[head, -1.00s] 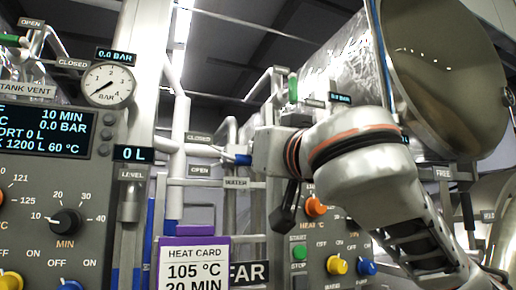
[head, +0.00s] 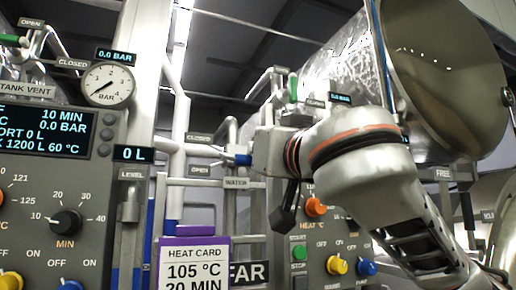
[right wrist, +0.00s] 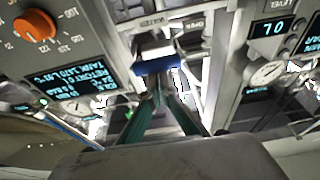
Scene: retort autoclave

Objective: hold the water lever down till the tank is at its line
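The water lever (head: 242,160) has a blue handle and sits between a CLOSED label above and an OPEN label below. In the right wrist view its blue handle (right wrist: 157,65) lies crosswise just beyond my fingertips. My right gripper (head: 262,155) reaches in from the right with its tips at the lever. In the wrist view the fingers (right wrist: 156,95) converge to a closed tip at the handle; whether they touch it is unclear. My left gripper is not visible.
The control panel (head: 90,180) with its screen (head: 50,130) fills the left. A pressure gauge (head: 108,84) reads 0.0 bar. A purple-edged heat card (head: 193,262) stands low in front. Pipes surround the lever; a large open vessel (head: 445,75) is at upper right.

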